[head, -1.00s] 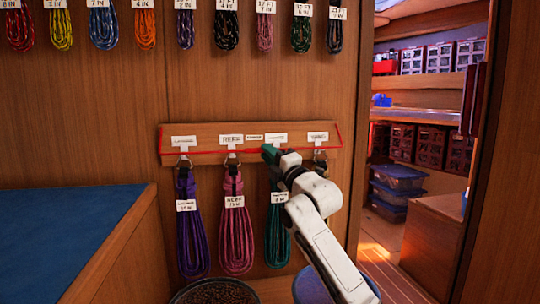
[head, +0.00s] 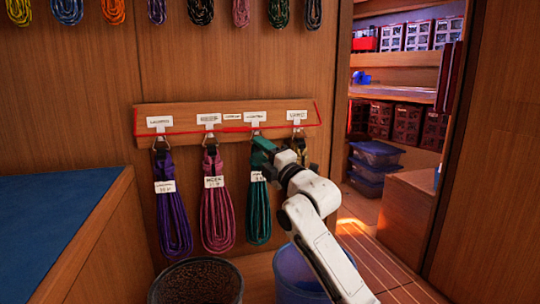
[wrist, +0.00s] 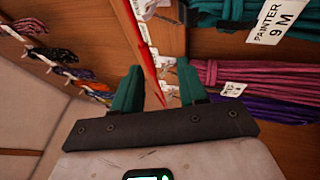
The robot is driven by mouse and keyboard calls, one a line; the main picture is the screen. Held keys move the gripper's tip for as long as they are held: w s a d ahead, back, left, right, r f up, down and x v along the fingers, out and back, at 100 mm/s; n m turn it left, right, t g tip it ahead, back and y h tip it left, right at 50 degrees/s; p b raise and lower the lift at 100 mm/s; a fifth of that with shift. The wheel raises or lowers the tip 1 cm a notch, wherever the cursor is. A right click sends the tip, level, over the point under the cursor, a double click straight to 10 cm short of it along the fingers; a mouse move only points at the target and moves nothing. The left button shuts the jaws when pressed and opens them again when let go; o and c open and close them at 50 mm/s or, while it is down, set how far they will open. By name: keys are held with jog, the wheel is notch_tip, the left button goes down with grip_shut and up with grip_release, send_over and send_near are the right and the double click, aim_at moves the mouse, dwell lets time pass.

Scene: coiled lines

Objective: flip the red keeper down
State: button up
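The red keeper (head: 190,131) is a thin red bar running across the front of a wooden hook board (head: 222,108), with upturned ends. Its red length also shows in the wrist view (wrist: 144,48), running between the fingers in the picture. My gripper (head: 263,148) has green fingers and is just below the board, in front of the third hook. In the wrist view the fingers (wrist: 159,80) are apart with nothing clearly held. I cannot tell whether they touch the keeper. The arm hides most of the fourth hook's line.
Purple (head: 172,205), pink (head: 216,205) and green (head: 258,212) coiled lines hang from the hooks. Below stand a dark basket (head: 195,282) and a blue bucket (head: 292,272). A blue-topped bench (head: 50,215) is at left, and an open doorway is at right.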

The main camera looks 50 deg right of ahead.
jog(key=shift+v, duration=2.2)
jog(key=shift+a+r, duration=0.1)
jog(key=shift+r, duration=0.05)
